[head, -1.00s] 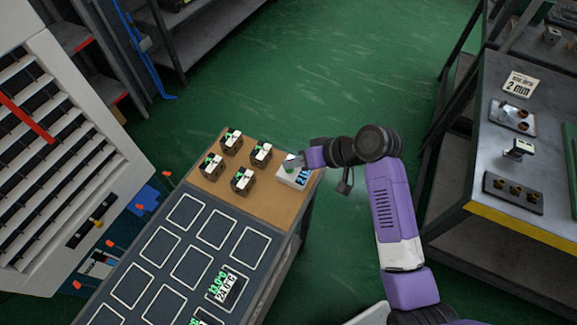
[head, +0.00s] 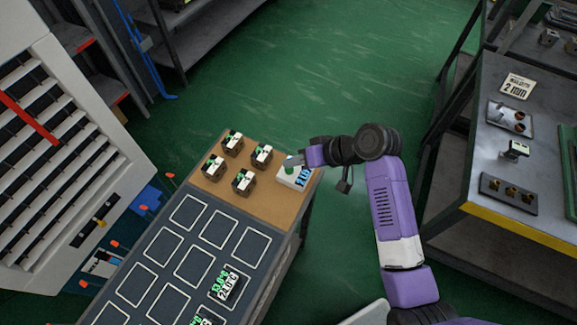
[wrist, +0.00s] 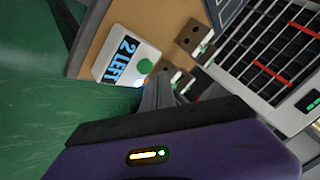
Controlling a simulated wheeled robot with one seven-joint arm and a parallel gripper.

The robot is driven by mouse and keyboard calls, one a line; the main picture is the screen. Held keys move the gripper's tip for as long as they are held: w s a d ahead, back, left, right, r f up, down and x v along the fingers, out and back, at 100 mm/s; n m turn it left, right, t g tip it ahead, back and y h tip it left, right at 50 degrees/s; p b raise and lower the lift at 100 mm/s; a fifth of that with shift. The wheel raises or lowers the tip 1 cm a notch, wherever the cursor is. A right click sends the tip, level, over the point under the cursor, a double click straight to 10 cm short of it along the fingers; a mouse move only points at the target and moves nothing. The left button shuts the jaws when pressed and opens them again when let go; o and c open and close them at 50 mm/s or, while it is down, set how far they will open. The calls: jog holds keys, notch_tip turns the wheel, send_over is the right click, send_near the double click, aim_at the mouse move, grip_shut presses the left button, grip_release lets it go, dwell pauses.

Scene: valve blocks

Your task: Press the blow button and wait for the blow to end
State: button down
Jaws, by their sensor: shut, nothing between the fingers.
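The blow button is a round green button (wrist: 145,66) on a white box (head: 294,174) at the right back corner of the tan bench top. The box's blue-on-black display reads "2 LEFT" in the wrist view (wrist: 118,63). My gripper (head: 293,162) is shut and empty, right at the button. In the wrist view the grey fingers (wrist: 152,88) end just beside the green button; a small bright glow shows there. I cannot tell whether the fingertips touch the button.
Several dark valve blocks (head: 243,181) with white and green tops stand on the tan area (head: 262,203) left of the box. A slotted white cabinet (head: 60,150) stands left, a metal table (head: 480,190) right.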

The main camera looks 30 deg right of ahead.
aim_at(293, 170)
jog(key=shift+r+p, duration=2.45)
jog(key=shift+r, duration=0.3)
jog(key=shift+f, duration=0.1)
